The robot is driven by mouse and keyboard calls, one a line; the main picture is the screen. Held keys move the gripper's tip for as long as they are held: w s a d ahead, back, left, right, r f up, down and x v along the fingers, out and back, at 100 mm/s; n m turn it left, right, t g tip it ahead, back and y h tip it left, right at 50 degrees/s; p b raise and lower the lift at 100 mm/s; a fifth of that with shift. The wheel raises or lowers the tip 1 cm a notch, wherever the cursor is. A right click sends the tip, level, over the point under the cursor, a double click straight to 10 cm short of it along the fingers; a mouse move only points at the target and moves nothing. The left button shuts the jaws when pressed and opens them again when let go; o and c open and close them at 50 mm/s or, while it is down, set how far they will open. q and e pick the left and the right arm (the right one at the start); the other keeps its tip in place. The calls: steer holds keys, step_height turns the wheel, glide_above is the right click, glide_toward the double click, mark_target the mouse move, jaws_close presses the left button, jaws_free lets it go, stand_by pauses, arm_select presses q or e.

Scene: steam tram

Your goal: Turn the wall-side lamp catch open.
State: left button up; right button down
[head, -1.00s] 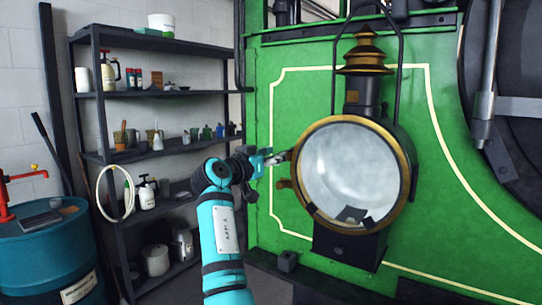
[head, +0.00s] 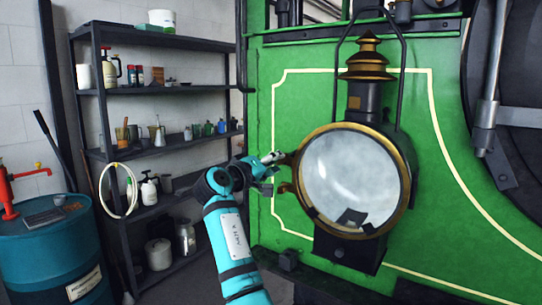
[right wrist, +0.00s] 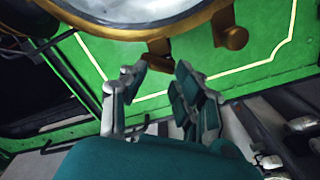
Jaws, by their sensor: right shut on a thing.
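The lamp (head: 350,175) is a big round glass in a brass rim with a dark body, mounted on the green panel. Two small brass parts jut from the rim's left, wall-facing side. My right gripper (head: 271,158) is at the upper one, the lamp catch (head: 286,160), shut on it; the fingers partly hide it. In the right wrist view the fingers of my right gripper (right wrist: 158,70) lie on either side of the catch's brown end (right wrist: 158,52). The lower brass part (head: 284,187) is free; it also shows in the right wrist view (right wrist: 231,36). My left gripper is out of view.
A dark shelf rack (head: 155,88) with cans and bottles stands along the wall at the left. A blue drum (head: 50,255) stands in front of it. The green panel (head: 440,220) lies close behind the lamp. A dark wheel (head: 515,120) is at the right.

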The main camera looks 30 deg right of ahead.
steer(key=shift+d+n+p, duration=0.15)
steer(key=shift+n+p, duration=1)
steer(key=shift+n, duration=0.7)
steer(key=shift+d+n+p, duration=0.1)
steer(key=shift+n+p, duration=1.05)
steer(key=shift+n, duration=0.7)
steer(key=shift+w, duration=0.1)
